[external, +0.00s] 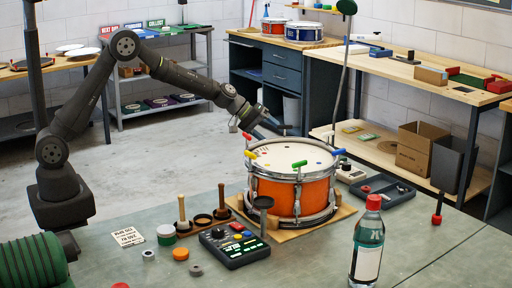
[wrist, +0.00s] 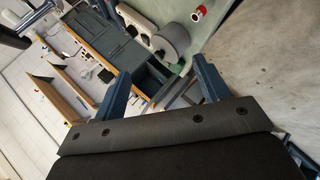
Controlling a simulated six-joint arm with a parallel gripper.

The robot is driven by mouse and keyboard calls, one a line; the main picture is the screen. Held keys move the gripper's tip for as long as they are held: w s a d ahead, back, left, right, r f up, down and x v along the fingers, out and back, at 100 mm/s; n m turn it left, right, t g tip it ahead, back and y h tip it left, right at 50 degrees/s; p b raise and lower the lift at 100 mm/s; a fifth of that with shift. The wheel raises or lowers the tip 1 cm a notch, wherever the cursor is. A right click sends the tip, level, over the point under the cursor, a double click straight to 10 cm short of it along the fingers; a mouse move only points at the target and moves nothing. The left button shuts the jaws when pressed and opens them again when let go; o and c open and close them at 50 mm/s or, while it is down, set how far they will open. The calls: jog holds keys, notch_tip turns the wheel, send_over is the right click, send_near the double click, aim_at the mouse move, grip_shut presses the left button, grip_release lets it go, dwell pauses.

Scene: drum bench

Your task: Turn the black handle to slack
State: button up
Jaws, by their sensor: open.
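An orange snare drum (external: 290,194) with a pale head stands upright on a wooden base on the bench. Coloured handles sit around its rim: red (external: 247,136), yellow (external: 250,154) and green (external: 299,164). My gripper (external: 268,122) is in the air above the drum's back left edge, apart from the handles. In the wrist view its blue fingers (wrist: 161,85) are spread with nothing between them. No drum handle is clearly visible there.
A black control box (external: 235,245) with coloured buttons stands in front of the drum. A capped bottle (external: 367,245) stands at front right. Wooden-handled tools (external: 182,213) stand left of the drum. A dark tray (external: 384,191) lies right. A thin lamp pole (external: 342,80) rises behind.

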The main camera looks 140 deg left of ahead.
aim_at(286, 143)
jog(key=w+a+r+n+t+h, duration=0.2)
jog(key=a+r+n+t+h, duration=0.25)
jog(key=n+t+h, duration=0.4)
jog(key=s+d+t+h, duration=0.2)
jog(key=s+d+h, duration=0.1)
jog(key=s+h, duration=0.15)
jog(key=x, duration=1.7)
jog(key=shift+w+d+r, duration=0.1)
jog(key=shift+w+r, duration=0.05)
jog(key=shift+r, duration=0.1)
jog(key=c, duration=0.9)
